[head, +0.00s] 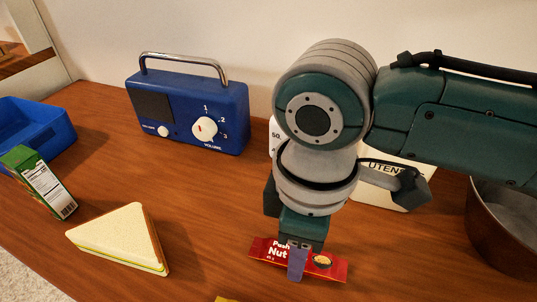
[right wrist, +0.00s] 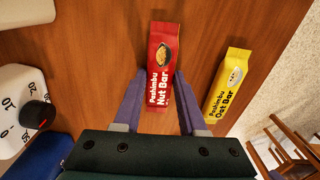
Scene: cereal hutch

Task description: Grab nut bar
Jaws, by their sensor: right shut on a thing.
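The red nut bar (head: 325,265) lies near the front of the wooden table in the head view, below my right arm. My right gripper (head: 297,268) points down at it, with a finger across its middle. In the right wrist view, the nut bar (right wrist: 161,62) sits between the two purple fingers of my right gripper (right wrist: 160,85), which are shut on its sides. The lower end of the bar reaches down between the fingers. I cannot tell whether the bar is clear of the table. My left gripper is not in view.
A yellow oat bar (right wrist: 229,85) lies beside the nut bar. A sandwich (head: 120,235), a small carton (head: 42,185) and a blue bin (head: 40,125) are left. A blue radio (head: 190,110) stands behind. A utensil box (head: 405,185) and a pot (head: 490,225) are right.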

